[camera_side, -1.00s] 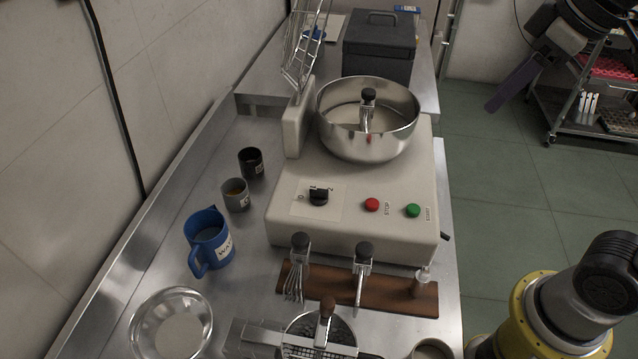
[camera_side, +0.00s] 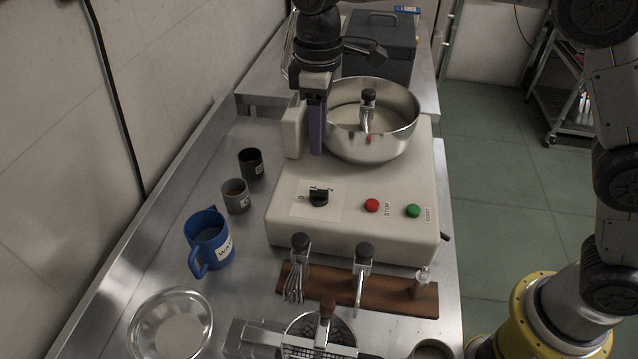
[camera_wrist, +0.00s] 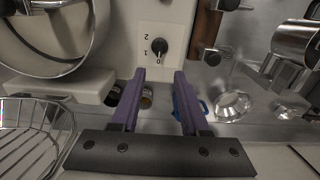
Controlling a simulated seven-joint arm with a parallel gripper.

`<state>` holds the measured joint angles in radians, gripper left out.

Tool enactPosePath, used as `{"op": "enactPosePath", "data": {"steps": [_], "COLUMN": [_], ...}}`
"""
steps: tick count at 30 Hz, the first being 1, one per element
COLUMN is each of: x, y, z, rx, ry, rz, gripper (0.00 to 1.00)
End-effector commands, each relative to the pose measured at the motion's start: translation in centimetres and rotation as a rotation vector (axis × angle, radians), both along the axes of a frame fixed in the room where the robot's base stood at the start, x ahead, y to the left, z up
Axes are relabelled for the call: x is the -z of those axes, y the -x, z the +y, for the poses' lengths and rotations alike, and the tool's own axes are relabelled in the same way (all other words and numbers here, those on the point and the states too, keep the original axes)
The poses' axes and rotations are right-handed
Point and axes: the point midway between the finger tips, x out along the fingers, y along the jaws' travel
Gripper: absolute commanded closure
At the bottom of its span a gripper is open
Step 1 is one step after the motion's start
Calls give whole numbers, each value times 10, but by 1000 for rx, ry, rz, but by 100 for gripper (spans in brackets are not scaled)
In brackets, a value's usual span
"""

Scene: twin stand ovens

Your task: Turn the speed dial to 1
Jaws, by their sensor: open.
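The black speed dial (camera_side: 318,198) sits on a pale plate on top of the cream mixer (camera_side: 400,180), with the marks 0, 1 and 2 around it. The dial (camera_wrist: 159,46) also shows in the wrist view, ahead of the gap between my fingers. Its narrow end seems to lie toward the 0 mark, but it is small. My gripper (camera_wrist: 159,75) is open and empty, with two purple fingers. In the side view my gripper (camera_side: 316,145) hangs behind the dial, left of the steel bowl, and does not touch the dial.
The steel bowl (camera_side: 350,147) stands behind the dial. Red stop (camera_side: 372,205) and green start (camera_side: 413,211) buttons lie to its right. A blue jug (camera_side: 208,240) and two cups stand left. A wooden board (camera_side: 388,292) with utensils lies in front. A wire guard (camera_wrist: 30,140) is near my gripper.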

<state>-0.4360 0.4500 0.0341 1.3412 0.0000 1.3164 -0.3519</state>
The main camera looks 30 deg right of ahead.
Motion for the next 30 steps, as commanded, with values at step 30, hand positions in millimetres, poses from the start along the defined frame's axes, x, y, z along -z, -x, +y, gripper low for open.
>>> {"op": "enactPosePath", "data": {"steps": [30], "x": [130], "y": [0], "z": [-1], "rx": [2], "ry": [0], "rz": [0], "gripper": [55]}}
